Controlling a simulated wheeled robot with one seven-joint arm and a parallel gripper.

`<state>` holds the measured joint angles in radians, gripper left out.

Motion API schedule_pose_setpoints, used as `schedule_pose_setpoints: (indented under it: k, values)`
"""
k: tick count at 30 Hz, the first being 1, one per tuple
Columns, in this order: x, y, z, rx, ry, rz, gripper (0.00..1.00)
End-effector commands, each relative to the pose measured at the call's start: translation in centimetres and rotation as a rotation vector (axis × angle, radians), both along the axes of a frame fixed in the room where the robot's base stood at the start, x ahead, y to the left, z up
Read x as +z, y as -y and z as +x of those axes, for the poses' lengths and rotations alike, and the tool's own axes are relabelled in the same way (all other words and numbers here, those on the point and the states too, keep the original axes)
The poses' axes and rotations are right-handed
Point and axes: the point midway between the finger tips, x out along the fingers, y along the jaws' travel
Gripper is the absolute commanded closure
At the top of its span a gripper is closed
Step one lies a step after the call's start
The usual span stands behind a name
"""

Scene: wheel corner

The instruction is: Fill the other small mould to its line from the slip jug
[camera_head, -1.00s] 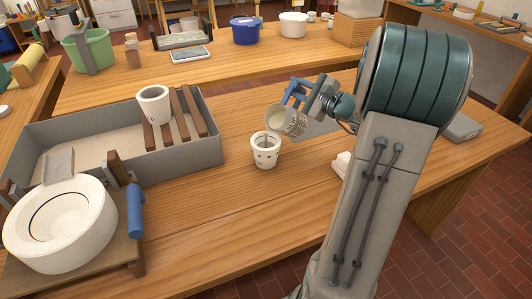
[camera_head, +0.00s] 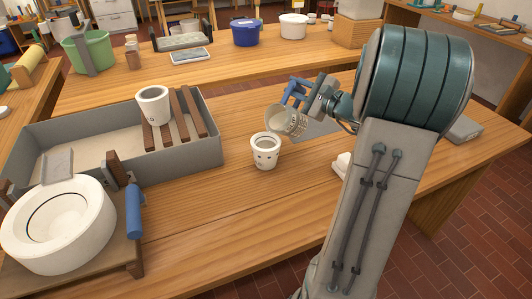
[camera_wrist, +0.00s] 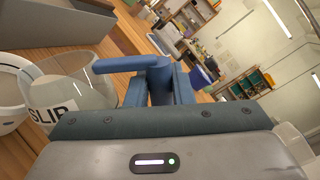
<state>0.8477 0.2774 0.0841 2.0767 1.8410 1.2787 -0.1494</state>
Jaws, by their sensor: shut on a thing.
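A small white mould (camera_head: 265,154) with dark dots stands upright on the table, just below and left of the jug's mouth. No clear stream shows between them, and the level inside the mould cannot be told. In the wrist view the jug (camera_wrist: 75,92) bears the label SLIP, with the mould (camera_wrist: 12,98) beside it. Another small white mould (camera_head: 153,108) stands on slats in the grey tray.
The grey tray (camera_head: 190,155) with brown slats (camera_head: 190,112) lies left. A white cloth-like thing (camera_head: 342,165) lies near my arm. The table's front middle is clear.

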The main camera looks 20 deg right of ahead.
Motion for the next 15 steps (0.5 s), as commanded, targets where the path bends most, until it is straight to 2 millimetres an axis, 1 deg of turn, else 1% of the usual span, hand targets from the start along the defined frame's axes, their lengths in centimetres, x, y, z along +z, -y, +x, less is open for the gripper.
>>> schedule_pose_setpoints:
  k: [15]
  values:
    - [0.38, -0.25, -0.09, 0.000, 0.015, -0.026, 1.00]
